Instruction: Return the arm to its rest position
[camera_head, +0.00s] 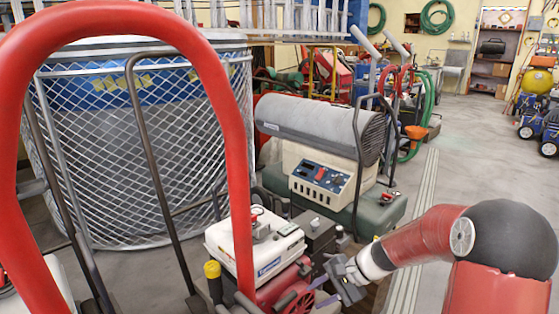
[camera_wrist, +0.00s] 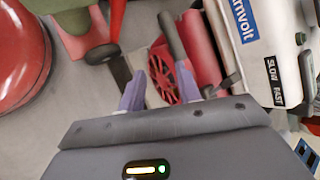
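My gripper (camera_head: 320,289) is at the end of my red arm, low in the middle of the head view. Its two purple-grey fingers point left, towards a red engine (camera_head: 276,292) with a spoked wheel. In the wrist view, the fingers of my gripper (camera_wrist: 160,88) stand apart with a gap between them. I see nothing held in the gap. A dark grey lever (camera_wrist: 172,38) passes close to the right finger; I cannot tell whether they touch. My arm is bent and reaches in from the lower right.
A white engine cover (camera_head: 255,243) stands left of my gripper, and a large red hoop handle (camera_head: 238,160) crosses the near left. Behind are a heater with a control panel (camera_head: 320,181) and a mesh drum (camera_head: 140,150). The floor (camera_head: 480,140) is open at the right.

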